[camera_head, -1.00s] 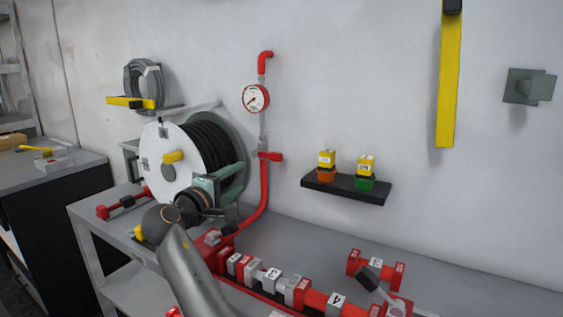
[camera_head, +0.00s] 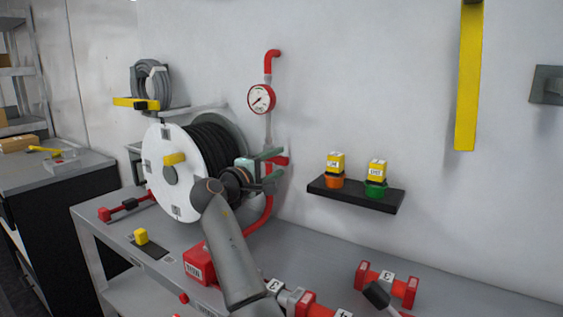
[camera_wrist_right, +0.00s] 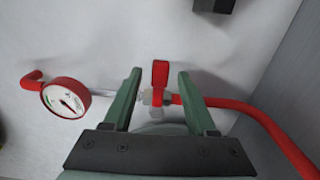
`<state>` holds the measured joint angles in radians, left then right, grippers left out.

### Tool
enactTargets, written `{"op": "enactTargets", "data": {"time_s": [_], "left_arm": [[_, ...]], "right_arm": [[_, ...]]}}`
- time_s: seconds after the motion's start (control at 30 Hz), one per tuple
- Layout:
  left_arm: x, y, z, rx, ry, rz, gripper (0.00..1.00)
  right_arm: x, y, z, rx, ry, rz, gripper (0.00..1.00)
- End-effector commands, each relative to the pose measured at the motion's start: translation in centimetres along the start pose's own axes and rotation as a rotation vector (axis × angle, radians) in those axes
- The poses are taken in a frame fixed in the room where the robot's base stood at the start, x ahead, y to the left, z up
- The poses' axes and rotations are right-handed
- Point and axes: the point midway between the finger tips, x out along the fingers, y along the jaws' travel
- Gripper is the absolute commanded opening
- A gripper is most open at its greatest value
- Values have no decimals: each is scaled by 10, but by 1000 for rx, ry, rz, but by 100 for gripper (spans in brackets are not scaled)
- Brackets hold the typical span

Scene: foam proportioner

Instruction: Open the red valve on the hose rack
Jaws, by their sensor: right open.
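The red valve handle (camera_head: 281,161) sits on the vertical pipe below the round gauge, beside the hose reel. In the right wrist view the red handle (camera_wrist_right: 160,74) lies between the two green fingers, with a gap on each side. My right gripper (camera_head: 273,163) is open in front of the valve, and its fingers partly hide the valve body and pipe. It also shows in the right wrist view (camera_wrist_right: 158,82). I cannot tell from these views how deep the handle is between the fingertips. My left gripper is not in view.
A white-faced hose reel (camera_head: 175,172) stands close left of my right gripper. The red-rimmed gauge (camera_head: 261,98) is above the valve. A black shelf (camera_head: 356,194) with small yellow-topped containers is on the wall to the right. Red fittings lie on the grey bench (camera_head: 335,262).

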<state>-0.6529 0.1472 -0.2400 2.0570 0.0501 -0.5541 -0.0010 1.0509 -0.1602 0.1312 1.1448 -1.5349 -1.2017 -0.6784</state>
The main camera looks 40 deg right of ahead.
Motion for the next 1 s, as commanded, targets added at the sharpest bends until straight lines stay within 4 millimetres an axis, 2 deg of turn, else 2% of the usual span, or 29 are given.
{"op": "enactTargets", "data": {"time_s": [0.1, 0.2, 0.57, 1.0], "left_arm": [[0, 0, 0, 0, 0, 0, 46], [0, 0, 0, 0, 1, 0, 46], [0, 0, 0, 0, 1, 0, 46], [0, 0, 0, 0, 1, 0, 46]], "right_arm": [[16, 0, 0, -1, 0, 0, 57], [24, 0, 0, 0, 0, 0, 57], [28, 0, 0, 0, 1, -1, 56], [27, 0, 0, 0, 1, 0, 7]]}}
